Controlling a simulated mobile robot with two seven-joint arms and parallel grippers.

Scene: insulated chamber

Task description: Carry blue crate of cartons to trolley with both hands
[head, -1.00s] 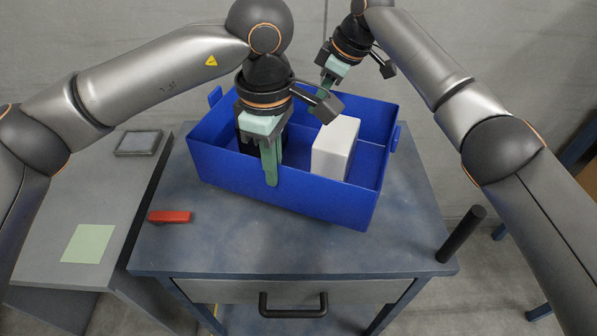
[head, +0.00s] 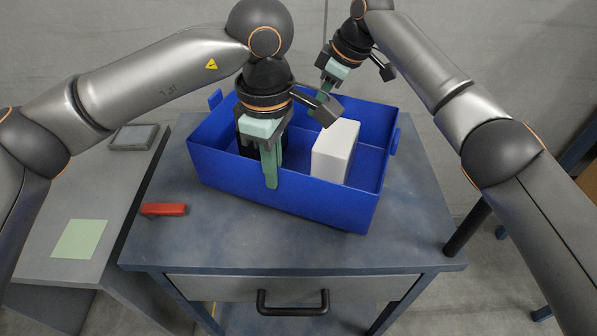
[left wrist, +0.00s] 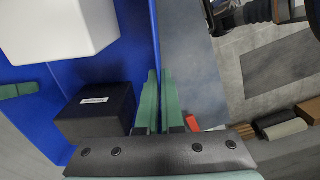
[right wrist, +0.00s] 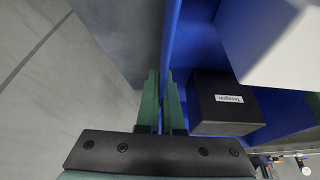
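The blue crate (head: 285,195) is level over the blue-grey top of a drawer unit (head: 195,245); I cannot tell whether it touches. A white carton (head: 336,152) and a dark carton (head: 245,148) are inside, the dark one partly hidden behind my left gripper. My left gripper (head: 271,180) is shut on the crate's near wall, which runs between its fingers in the left wrist view (left wrist: 158,95). My right gripper (head: 323,88) is shut on the far wall, also seen between its fingers in the right wrist view (right wrist: 163,95). I cannot clearly identify the trolley.
A red object (head: 164,209) lies on the unit's top, left of the crate. A grey side table (head: 60,200) with a green sheet (head: 80,239) and a dark flat device (head: 134,137) stands left. A black bar (head: 467,230) is at the unit's right edge. The front top is clear.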

